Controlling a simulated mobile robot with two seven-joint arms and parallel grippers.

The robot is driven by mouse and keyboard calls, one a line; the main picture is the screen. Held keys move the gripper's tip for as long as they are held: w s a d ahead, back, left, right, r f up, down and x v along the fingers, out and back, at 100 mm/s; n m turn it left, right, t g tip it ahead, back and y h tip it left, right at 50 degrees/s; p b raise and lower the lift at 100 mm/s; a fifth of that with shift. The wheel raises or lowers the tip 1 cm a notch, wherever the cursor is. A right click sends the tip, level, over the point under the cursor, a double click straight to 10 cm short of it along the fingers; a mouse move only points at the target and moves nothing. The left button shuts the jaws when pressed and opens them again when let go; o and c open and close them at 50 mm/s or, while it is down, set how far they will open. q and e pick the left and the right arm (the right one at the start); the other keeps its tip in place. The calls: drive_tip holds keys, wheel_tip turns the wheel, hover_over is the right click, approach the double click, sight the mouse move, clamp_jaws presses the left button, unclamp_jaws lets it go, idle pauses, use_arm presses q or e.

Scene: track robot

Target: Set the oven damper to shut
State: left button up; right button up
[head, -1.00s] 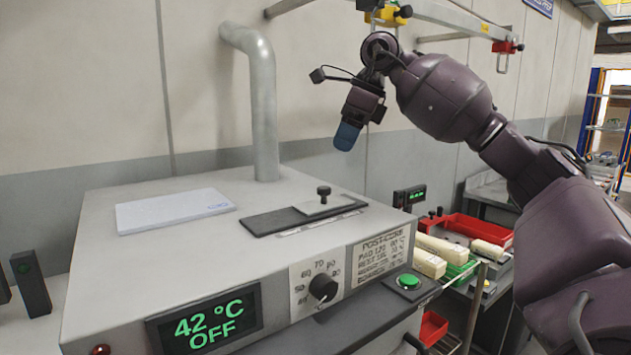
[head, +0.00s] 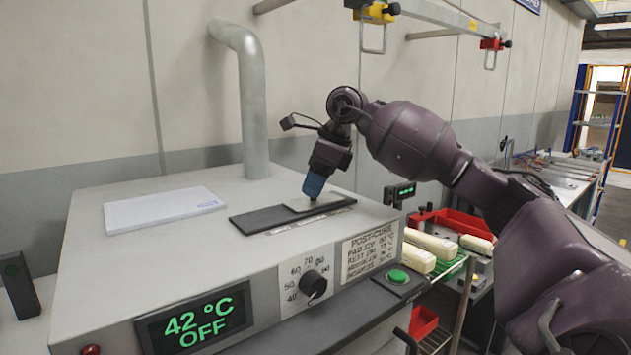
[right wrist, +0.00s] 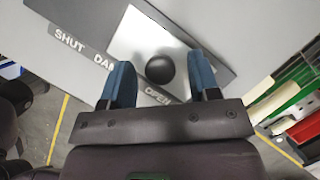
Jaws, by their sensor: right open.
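The oven damper is a light metal slide plate (head: 322,203) on a dark track (head: 262,219) on top of the oven (head: 75,265). In the right wrist view the plate (right wrist: 128,42) lies toward the end of the label marked OPEN, away from SHUT. Its round dark knob (right wrist: 160,69) shows between the two blue fingers. My right gripper (head: 313,187) is open and points down over the plate, with a finger on either side of the knob. In the head view the fingers hide the knob. Whether they touch it I cannot tell. My left gripper is out of view.
A white pad (head: 165,212) lies on the oven top left of the track. A grey pipe (head: 252,100) rises behind. Red bins (head: 455,222) stand at the right.

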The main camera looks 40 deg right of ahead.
clamp_jaws()
drive_tip(key=a, duration=0.6)
drive_tip(key=w+a, duration=0.1)
drive_tip(key=a, duration=0.3)
drive_tip(key=shift+a+p, duration=0.1)
drive_tip(key=shift+p, duration=0.25)
drive_tip(key=shift+c, duration=1.8)
unclamp_jaws()
drive_tip(key=o, duration=0.4)
drive_tip(key=shift+w+a, duration=0.1)
drive_tip(key=shift+a, duration=0.1)
drive_tip(key=shift+c, duration=0.2)
drive_tip(key=shift+d, duration=0.1)
drive_tip(key=v, duration=1.1)
drive_tip(key=shift+b, duration=0.35)
